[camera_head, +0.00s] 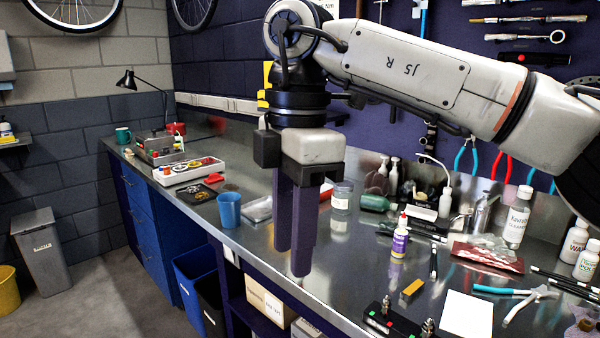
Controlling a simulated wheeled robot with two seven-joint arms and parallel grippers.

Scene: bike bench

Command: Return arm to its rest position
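My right arm (425,75) reaches in from the right edge, high over the workbench. My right gripper (291,258) hangs from it and points down, with two long dark purple fingers in front of the bench's front edge. The fingers overlap in this view, so the gap between them cannot be judged. I see nothing held at the fingertips. My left arm and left gripper are not in view.
The metal workbench (345,262) runs along the wall. A blue cup (229,210) stands left of the gripper; a glass jar (342,197) and a purple-labelled bottle (400,238) stand right. Pliers (520,297) lie front right. Bins (196,275) stand below the bench.

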